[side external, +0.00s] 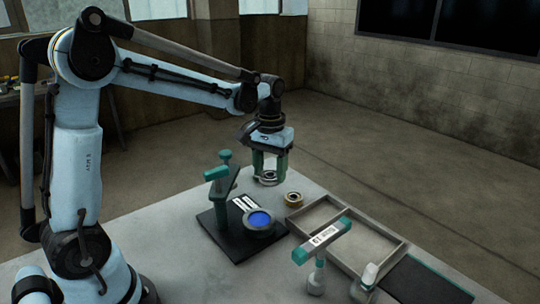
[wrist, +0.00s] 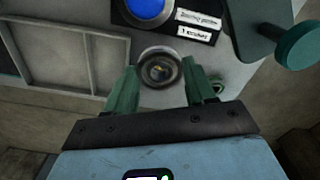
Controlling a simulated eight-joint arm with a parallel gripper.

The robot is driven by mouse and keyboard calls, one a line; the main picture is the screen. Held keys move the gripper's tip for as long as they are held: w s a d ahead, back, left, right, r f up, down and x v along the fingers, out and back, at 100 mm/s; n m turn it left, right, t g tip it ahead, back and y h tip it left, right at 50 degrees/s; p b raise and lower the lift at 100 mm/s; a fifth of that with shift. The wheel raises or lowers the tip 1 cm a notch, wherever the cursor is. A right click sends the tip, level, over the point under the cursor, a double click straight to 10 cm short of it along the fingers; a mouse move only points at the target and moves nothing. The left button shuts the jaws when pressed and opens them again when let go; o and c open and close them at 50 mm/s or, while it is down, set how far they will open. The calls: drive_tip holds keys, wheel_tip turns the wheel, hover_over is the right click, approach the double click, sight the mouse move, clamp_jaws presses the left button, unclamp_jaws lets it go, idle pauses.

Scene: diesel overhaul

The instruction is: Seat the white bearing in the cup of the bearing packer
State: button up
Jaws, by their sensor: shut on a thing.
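The white bearing, a pale grey ring with a dark centre (side external: 267,178), is held between the green fingers of my gripper (side external: 268,170). It also shows in the wrist view (wrist: 160,68), between the fingertips of my gripper (wrist: 160,76). My gripper is shut on it and holds it above the table, apart from the packer. The bearing packer has a black base (side external: 222,238), a green lever (side external: 222,172) and a round cup with a blue inside (side external: 259,220). The blue cup (wrist: 149,8) is at the top edge of the wrist view, partly cut off, beyond the bearing.
A brass-coloured ring (side external: 294,200) lies on the table between packer and tray. A divided grey tray (side external: 372,240) stands to the right, with a green-topped tool (side external: 322,240) and a bottle (side external: 366,282) in front. The packer's green knob (wrist: 299,45) shows at right in the wrist view.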

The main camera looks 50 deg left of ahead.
drive_tip(key=s+d+r, duration=0.1)
drive_tip(key=s+d, duration=0.2)
drive_tip(key=s, duration=0.2)
hover_over(259, 220)
drive_tip(key=shift+f, duration=3.05)
drive_tip(key=shift+f, duration=0.5)
drive_tip(key=shift+f, duration=0.35)
drive_tip(key=o, duration=1.4)
drive_tip(key=shift+c, duration=0.2)
